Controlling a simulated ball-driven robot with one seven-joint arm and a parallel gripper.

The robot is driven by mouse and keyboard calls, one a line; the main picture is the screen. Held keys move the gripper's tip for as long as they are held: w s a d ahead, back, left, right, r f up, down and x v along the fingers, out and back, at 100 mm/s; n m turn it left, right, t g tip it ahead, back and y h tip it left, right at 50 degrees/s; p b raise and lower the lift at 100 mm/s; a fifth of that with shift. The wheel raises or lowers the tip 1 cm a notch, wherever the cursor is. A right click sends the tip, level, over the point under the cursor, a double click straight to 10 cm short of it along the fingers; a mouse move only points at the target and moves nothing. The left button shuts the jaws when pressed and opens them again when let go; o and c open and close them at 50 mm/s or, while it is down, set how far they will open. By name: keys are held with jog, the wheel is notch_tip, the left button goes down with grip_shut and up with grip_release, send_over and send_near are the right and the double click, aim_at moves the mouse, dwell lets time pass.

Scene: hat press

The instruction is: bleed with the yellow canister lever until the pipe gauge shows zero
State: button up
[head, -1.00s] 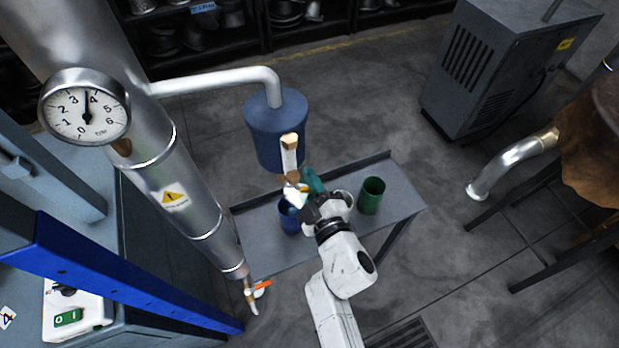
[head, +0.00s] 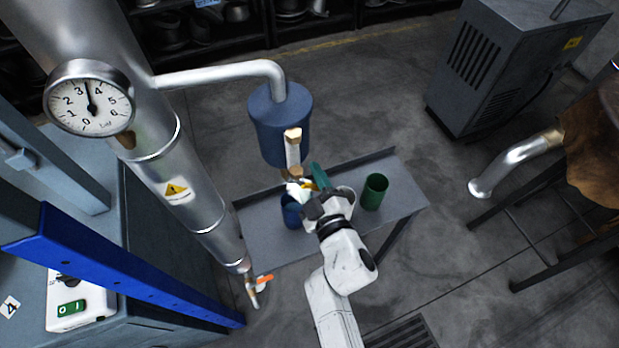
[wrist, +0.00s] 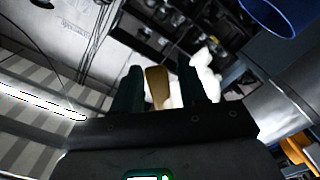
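The pipe gauge (head: 88,98) on the steel pipe reads roughly 3.4, its needle between 3 and 4. The blue canister (head: 280,122) hangs from a bent side pipe. A pale lever-like piece with a tan end (head: 293,146) stands in front of it. A small yellow part shows by my gripper (head: 306,190), below the canister; whether it is the lever is unclear. In the wrist view my dark green fingers (wrist: 160,88) are apart. A tan block (wrist: 157,87) shows between them; I cannot tell whether they touch it.
A bench (head: 400,200) below holds a blue cup (head: 292,212) and a green cup (head: 375,192). An orange-handled tap (head: 264,279) is at the pipe's foot. A grey cabinet (head: 490,75) stands at back right. Open floor lies between cabinet and bench.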

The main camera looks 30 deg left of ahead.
jog(key=shift+a, duration=0.15)
dwell(0.4)
jog(key=s+d+r+n, duration=0.4)
jog(key=s+d+n, duration=0.2)
jog(key=d+n, duration=0.35)
jog(key=w+d+f+m+t+h+b, duration=0.1)
jog(key=w+d+m+t+h, duration=0.1)
jog(key=d+m+h, duration=0.4)
jog(key=w+d+f+m+t+h+b, duration=0.1)
jog(key=w+d+m+h, duration=0.3)
jog(key=d+m, duration=0.5)
jog(key=shift+d+f+t+h, duration=0.4)
jog(key=shift+d+h, duration=0.9)
jog(key=shift+d, duration=2.65)
jog(key=shift+r, duration=0.1)
